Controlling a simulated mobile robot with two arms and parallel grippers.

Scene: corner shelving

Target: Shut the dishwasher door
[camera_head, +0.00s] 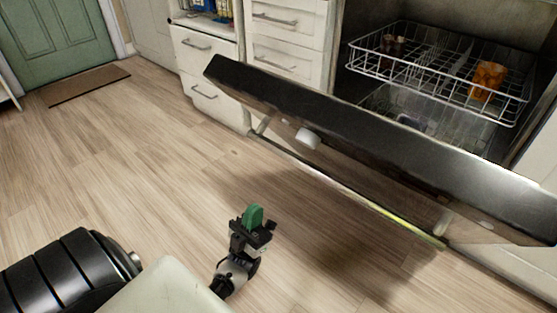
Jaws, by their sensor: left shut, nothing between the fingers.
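The dishwasher door (370,133) is dark and hangs partly open, tilted outward across the middle and right of the view. Behind it the dishwasher's inside shows, with a white wire upper rack (440,86) and a lower rack behind the door's upper edge. My left gripper (254,215), with green fingertips, is low in the middle of the view. It is shut and empty, in front of the door and apart from it in the picture. My right gripper is not in view.
White drawers (288,45) stand left of the dishwasher. An orange cup (488,78) and dark cups sit in the upper rack. A brown mat (88,82) lies before a green door (62,40). The wooden floor at left is clear.

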